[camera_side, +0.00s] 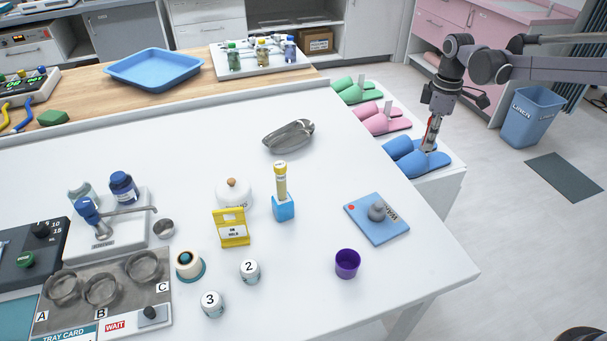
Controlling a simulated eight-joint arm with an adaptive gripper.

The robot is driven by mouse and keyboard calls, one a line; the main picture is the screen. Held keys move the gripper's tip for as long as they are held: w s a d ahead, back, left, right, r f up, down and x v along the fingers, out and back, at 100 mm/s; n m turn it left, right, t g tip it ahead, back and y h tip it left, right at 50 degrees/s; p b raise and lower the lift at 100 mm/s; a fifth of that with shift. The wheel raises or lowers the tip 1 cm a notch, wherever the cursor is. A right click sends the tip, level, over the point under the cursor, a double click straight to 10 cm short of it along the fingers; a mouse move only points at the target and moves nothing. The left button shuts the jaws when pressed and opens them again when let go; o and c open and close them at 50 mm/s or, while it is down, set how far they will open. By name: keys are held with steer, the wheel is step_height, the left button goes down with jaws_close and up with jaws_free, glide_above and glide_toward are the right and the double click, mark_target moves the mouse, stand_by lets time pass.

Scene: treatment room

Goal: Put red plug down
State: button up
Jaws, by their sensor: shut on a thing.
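My gripper (430,143) is at the upper right, pointing down over the blue slippers (404,157) on the white side bench. It is shut. A narrow red piece, which I take for the red plug (431,122), shows between its fingers, but it is small and partly hidden. I cannot tell whether the fingertips or the plug touch the slippers.
Pink slippers (381,118) and green slippers (357,91) lie farther back on the bench. The white table holds a metal dish (289,135), a blue pad (390,229) and a purple cup (347,264). A blue bin (531,118) stands on the floor at right.

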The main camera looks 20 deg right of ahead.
glide_above(384, 172)
step_height(384, 172, down, 6)
steer(key=shift+r, duration=0.25)
steer(key=shift+f, duration=1.85)
steer(key=shift+f, duration=0.15)
steer(key=o, duration=0.7)
steer(key=shift+c, duration=0.2)
